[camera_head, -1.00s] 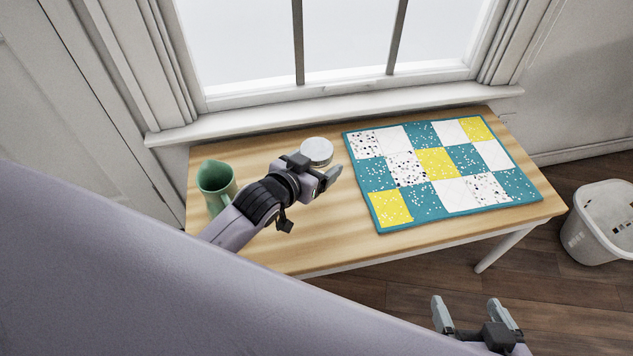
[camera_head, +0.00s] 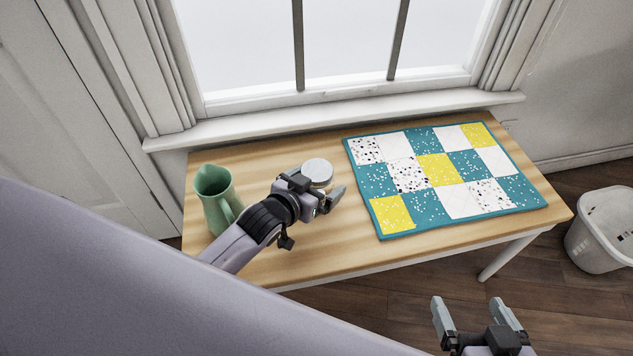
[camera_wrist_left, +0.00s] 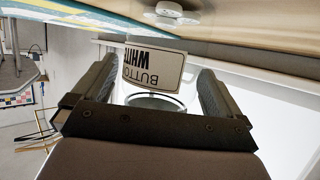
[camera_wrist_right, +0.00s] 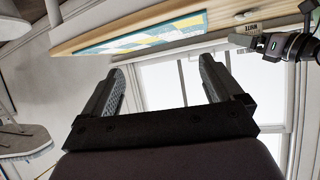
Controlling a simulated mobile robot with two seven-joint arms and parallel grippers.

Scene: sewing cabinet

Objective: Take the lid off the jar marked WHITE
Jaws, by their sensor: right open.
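The jar marked WHITE shows in the head view as a pale round lid (camera_head: 318,172) beside my left gripper (camera_head: 326,198); its body is mostly hidden there. In the left wrist view, the jar's label (camera_wrist_left: 152,68) is upside down and reads WHITE, between the two fingers of my left gripper (camera_wrist_left: 155,90). My right gripper (camera_head: 478,312) is open and empty, in front of the table and away from the jar.
A green pitcher (camera_head: 214,190) stands at the table's left, close to my left arm. A patchwork mat (camera_head: 420,205) covers the right part of the wooden table (camera_head: 300,255). The front middle is clear. A white basket (camera_head: 598,232) stands on the floor to the right.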

